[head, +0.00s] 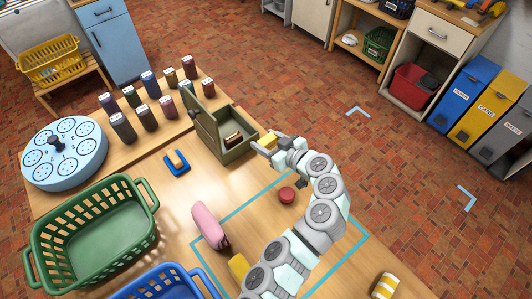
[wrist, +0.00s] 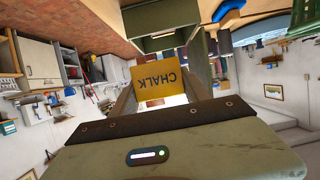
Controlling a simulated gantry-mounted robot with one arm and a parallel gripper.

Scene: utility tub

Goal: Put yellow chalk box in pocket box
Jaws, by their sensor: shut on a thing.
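The yellow chalk box (head: 268,140) is clamped between the fingers of my gripper (head: 266,147). In the wrist view the chalk box (wrist: 160,82) shows its CHALK lettering upside down, with a finger on each side. The olive-green box, which I take as the pocket box (head: 238,153), stands on the table with its lid raised on the left. A small brown and pale item lies inside it. My gripper holds the chalk box by the pocket box's right side, seemingly raised. Part of a green box (wrist: 158,40) shows beyond the chalk box in the wrist view.
Several dark upright blocks (head: 150,83) stand behind the pocket box. A round light-blue holder (head: 64,152), a green basket (head: 92,232) and a blue basket (head: 165,284) are at left. A pink case (head: 210,226) and a red disc (head: 287,194) lie near my arm.

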